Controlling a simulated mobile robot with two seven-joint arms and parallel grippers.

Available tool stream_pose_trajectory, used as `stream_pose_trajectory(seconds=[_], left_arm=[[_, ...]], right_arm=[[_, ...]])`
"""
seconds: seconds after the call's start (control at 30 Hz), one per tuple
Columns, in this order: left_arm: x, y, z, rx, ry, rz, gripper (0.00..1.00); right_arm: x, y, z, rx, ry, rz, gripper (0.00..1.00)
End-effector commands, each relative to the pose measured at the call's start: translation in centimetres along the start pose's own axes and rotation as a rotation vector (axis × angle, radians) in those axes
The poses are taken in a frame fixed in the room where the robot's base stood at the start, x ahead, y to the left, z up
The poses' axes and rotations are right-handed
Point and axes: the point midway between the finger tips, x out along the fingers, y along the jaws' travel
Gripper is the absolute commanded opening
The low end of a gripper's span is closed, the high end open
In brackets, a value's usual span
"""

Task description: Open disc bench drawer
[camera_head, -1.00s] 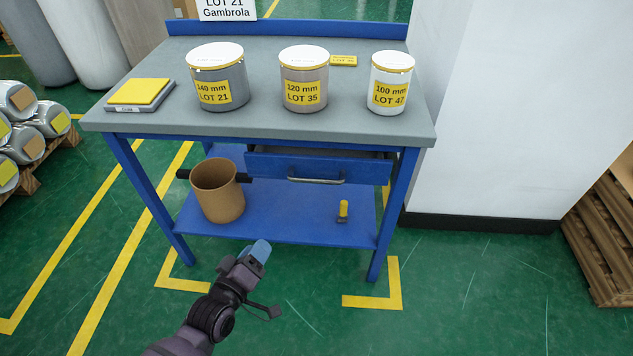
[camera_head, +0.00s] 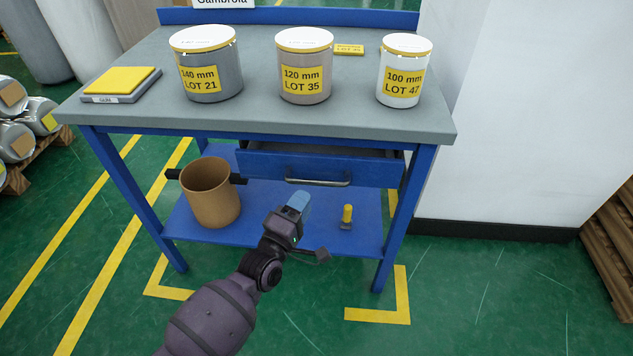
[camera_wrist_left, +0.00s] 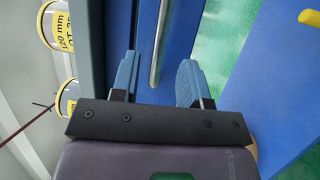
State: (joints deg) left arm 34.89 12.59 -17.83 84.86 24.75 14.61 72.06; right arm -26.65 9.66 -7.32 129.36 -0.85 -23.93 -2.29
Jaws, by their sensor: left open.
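The bench drawer has a blue front (camera_head: 262,163) under the grey bench top (camera_head: 215,122). A dark gap shows above its front, so it stands slightly out. Its metal bar handle (camera_head: 318,183) runs across the front. My left gripper (camera_head: 297,203) is below and just in front of the handle in the head view. In the left wrist view my left gripper (camera_wrist_left: 158,75) is open, and the handle (camera_wrist_left: 160,38) lies ahead, between the lines of its two blue fingers. I cannot tell the exact distance. My right gripper is out of view.
Labelled cylinders (camera_head: 304,66) and a yellow-topped pad (camera_head: 122,83) stand on the bench top. A brown bin (camera_head: 211,194) and a small yellow-handled item (camera_head: 347,215) are on the lower shelf (camera_head: 290,232). A white block (camera_head: 520,120) stands at the right. Green floor in front is clear.

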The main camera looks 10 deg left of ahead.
Motion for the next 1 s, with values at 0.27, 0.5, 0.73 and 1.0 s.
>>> stream_pose_trajectory(seconds=[0.27,0.5,0.73,1.0], left_arm=[[4.3,-0.4,0.1,-0.001,0.0,-0.005,0.41],[6.4,-0.3,0.1,-0.001,0.0,-0.004,0.41],[6.9,-0.1,0.1,0.001,0.0,-0.002,0.41],[6.9,-0.1,0.1,0.001,0.0,-0.002,0.23]], right_arm=[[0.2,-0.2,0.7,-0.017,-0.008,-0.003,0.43],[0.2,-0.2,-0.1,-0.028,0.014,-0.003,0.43],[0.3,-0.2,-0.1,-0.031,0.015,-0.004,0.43],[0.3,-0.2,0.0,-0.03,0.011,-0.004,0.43]])
